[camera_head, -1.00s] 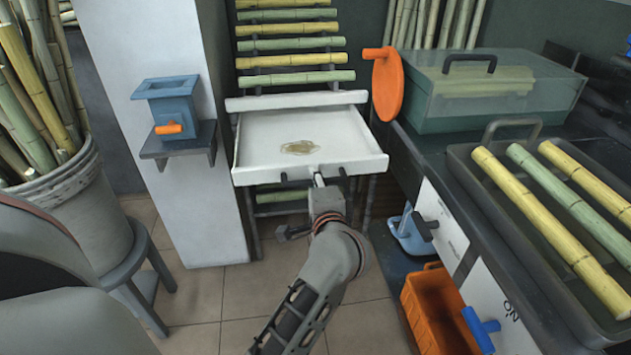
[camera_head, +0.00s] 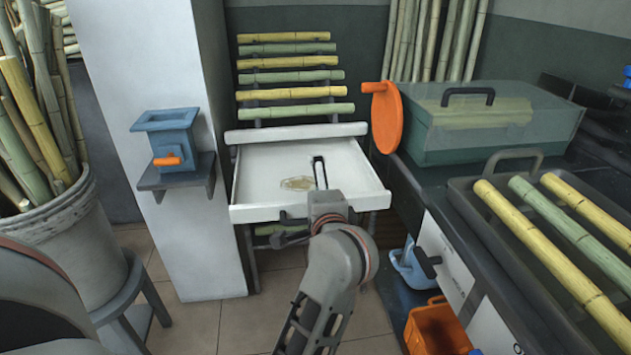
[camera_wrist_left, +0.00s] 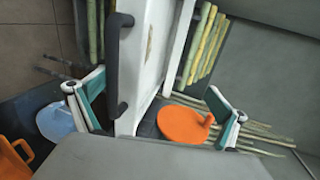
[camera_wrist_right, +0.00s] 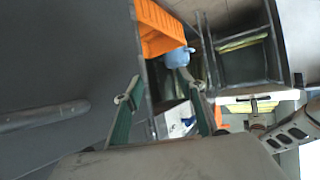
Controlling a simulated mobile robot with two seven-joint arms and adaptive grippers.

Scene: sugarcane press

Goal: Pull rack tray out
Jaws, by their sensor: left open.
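The rack tray (camera_head: 270,167) is a white shallow tray with a brown patch on its floor, held in a rack. Its dark front handle (camera_wrist_left: 116,60) shows in the left wrist view; in the head view my arm hides most of it. My left gripper (camera_head: 320,172) is at the tray's front, right of its middle. In the left wrist view the left gripper (camera_wrist_left: 155,110) is open, its fingers on either side of the tray's end; contact cannot be told. My right gripper (camera_wrist_right: 163,105) is open and empty, outside the head view, with the tray (camera_wrist_right: 250,98) farther off.
Cane sticks (camera_head: 290,77) lie on the rack's slats behind. A blue press (camera_head: 170,140) sits on a wall shelf at left. An orange disc (camera_head: 386,117), a green box (camera_head: 480,125) and a cane tray (camera_head: 470,212) line the right counter. An orange crate (camera_head: 432,325) stands below.

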